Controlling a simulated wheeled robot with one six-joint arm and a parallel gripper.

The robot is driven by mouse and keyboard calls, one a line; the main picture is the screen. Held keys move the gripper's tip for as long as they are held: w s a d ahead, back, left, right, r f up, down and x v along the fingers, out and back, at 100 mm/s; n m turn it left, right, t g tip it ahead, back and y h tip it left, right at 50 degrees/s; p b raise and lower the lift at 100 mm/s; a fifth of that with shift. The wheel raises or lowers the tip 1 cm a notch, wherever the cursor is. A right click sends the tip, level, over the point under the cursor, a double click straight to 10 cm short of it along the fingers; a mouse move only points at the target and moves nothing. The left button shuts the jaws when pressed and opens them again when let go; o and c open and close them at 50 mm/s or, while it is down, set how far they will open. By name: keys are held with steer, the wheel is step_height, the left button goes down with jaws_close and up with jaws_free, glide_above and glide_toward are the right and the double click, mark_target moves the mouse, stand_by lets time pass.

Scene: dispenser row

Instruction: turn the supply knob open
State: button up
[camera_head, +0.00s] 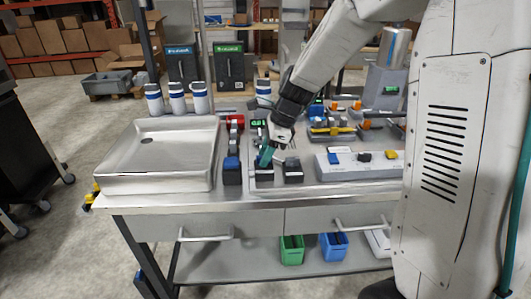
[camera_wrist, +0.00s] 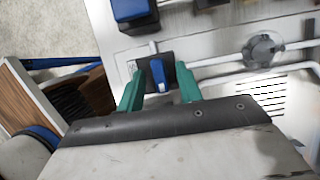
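A knob with a blue handle (camera_wrist: 157,75) sits on a dark square base in the wrist view. I take it for the supply knob, but its label is too small to read. The handle points roughly up and down in that picture. My gripper (camera_wrist: 160,86) has two teal fingers, spread apart on the left and right of the knob. I cannot tell whether either finger touches it. In the head view my gripper (camera_head: 267,157) reaches down to the panel on the bench, and it hides the knob's surroundings there.
Silver pipes with a round grey fitting (camera_wrist: 263,48) run right of the knob. A dark block with a blue top (camera_wrist: 132,12) is above it. In the head view, a metal sink tray (camera_head: 160,185) stands left, and a white box with coloured buttons (camera_head: 362,172) stands right.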

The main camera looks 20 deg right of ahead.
jaws_close()
steer(key=shift+n, duration=0.3)
steer(key=n+g, duration=0.1)
steer(key=n, duration=0.2)
steer(key=shift+w+n+g, duration=0.15)
steer(key=shift+n+g, duration=0.15)
steer(key=n+g, duration=0.1)
steer(key=n, duration=0.3)
steer(key=shift+w+n+g, duration=0.15)
steer(key=shift+n+g, duration=0.15)
steer(key=shift+g, duration=0.1)
steer(key=n+g+h, duration=0.1)
steer(key=n, duration=0.3)
steer(key=shift+w+a+n, duration=0.1)
steer(key=shift+n, duration=0.2)
steer(key=shift+a+r+n+g+h, duration=0.1)
steer(key=shift+n+g+h, duration=0.3)
steer(key=shift+n, duration=0.7)
steer(key=shift+n+g+h, duration=0.2)
steer(key=shift+n+h, duration=0.3)
steer(key=shift+n, duration=0.6)
